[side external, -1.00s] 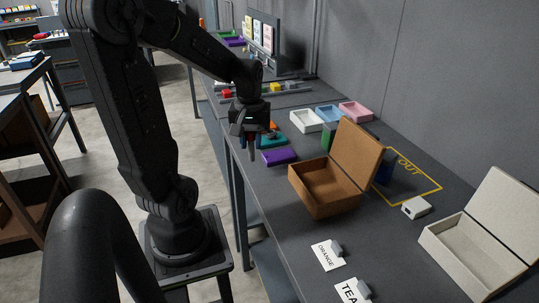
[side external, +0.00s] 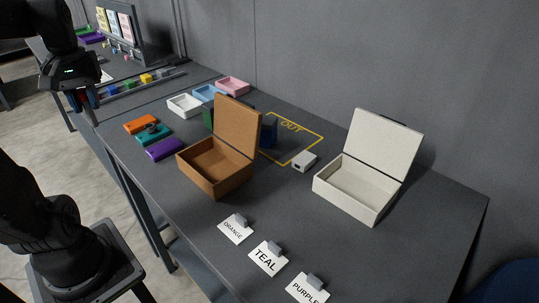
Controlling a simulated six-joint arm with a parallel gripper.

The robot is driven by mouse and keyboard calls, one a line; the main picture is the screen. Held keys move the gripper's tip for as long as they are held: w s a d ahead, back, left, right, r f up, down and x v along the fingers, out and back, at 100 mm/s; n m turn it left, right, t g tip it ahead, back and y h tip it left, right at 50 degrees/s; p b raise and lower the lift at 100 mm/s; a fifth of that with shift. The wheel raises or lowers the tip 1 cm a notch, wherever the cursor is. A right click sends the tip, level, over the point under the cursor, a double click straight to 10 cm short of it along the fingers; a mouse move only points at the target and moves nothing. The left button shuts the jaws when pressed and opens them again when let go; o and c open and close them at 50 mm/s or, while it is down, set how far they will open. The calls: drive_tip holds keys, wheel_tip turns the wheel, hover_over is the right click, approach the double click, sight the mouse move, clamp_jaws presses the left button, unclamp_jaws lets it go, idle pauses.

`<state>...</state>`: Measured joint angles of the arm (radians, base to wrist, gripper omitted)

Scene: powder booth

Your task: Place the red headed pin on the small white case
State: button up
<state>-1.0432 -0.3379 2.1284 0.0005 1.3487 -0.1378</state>
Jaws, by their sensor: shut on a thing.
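My gripper (side external: 84,101) hangs at the upper left, by the table's left edge and near the row of coloured blocks. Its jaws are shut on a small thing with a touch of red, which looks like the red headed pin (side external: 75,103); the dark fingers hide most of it. A small white case (side external: 304,161) lies on the table at the yellow outline's near corner, well to the right of my gripper. Its top looks bare.
An open brown box (side external: 206,176) and an open off-white box (side external: 350,192) stand on either side of the small case. Orange (side external: 140,124), teal (side external: 152,135) and purple (side external: 164,149) cases lie at left. Label cards (side external: 268,258) line the front. Small trays (side external: 185,105) stand behind.

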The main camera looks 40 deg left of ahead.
drive_tip(key=w+a+r+m, duration=0.1)
drive_tip(key=w+r+m, duration=0.25)
drive_tip(key=w, duration=0.85)
drive_tip(key=w+d+m, duration=0.5)
drive_tip(key=w, duration=0.7)
drive_tip(key=m, duration=0.8)
hover_over(304, 158)
wheel_tip(304, 158, down, 5)
wheel_tip(304, 158, down, 14)
drive_tip(key=shift+w+r, duration=0.1)
drive_tip(key=o, duration=0.5)
drive_tip(key=shift+f, duration=0.25)
drive_tip(key=o, duration=0.5)
drive_tip(key=shift+c, duration=0.2)
